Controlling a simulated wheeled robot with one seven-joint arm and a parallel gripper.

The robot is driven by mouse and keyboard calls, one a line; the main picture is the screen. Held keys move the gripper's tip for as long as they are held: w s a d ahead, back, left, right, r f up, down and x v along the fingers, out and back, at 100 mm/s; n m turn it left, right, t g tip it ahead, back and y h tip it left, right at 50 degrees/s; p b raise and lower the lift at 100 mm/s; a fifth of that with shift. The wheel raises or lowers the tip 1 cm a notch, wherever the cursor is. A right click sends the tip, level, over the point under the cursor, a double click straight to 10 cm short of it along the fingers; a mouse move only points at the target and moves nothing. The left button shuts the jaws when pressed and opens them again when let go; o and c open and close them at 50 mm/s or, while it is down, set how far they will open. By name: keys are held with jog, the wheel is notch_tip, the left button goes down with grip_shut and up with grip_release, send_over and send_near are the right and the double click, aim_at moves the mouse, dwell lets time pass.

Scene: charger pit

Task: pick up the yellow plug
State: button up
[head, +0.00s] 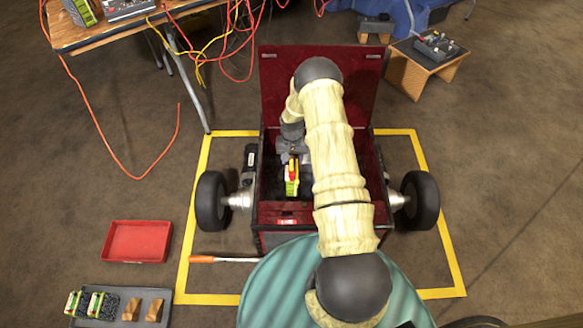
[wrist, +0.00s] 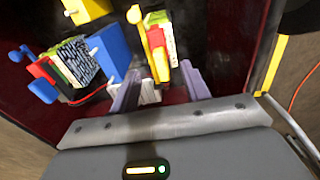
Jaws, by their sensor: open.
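A yellow and red piece (wrist: 156,45), which looks like the yellow plug, stands in the dark interior of the red box. A green-and-white labelled block (wrist: 168,38) is against its right side. In the head view the yellow piece (head: 292,187) shows inside the box, just below my gripper (head: 291,157). In the wrist view my gripper (wrist: 160,84) is open, with one finger on each side of the line to the yellow piece. The piece lies mostly beyond the fingertips; I cannot tell whether they touch it.
In the wrist view a blue block (wrist: 111,52) and a labelled block with blue knobs (wrist: 72,62) stand close to the left finger. A yellow block (wrist: 86,10) is farther back. The red box (head: 318,80) has an upright lid and walls around my gripper.

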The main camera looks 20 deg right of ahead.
aim_at(292, 163)
jog(key=f+b, duration=0.1)
jog(key=f, duration=0.1)
jog(key=f+b, duration=0.1)
jog(key=f, duration=0.2)
jog(key=shift+w+a, duration=0.1)
jog(key=shift+a, duration=0.1)
jog(key=shift+d, duration=0.1)
jog(key=shift+d, duration=0.1)
grip_shut()
notch_tip(292, 163, up, 10)
jog(key=p, duration=0.3)
jog(key=shift+f, duration=0.15)
dwell(0.6)
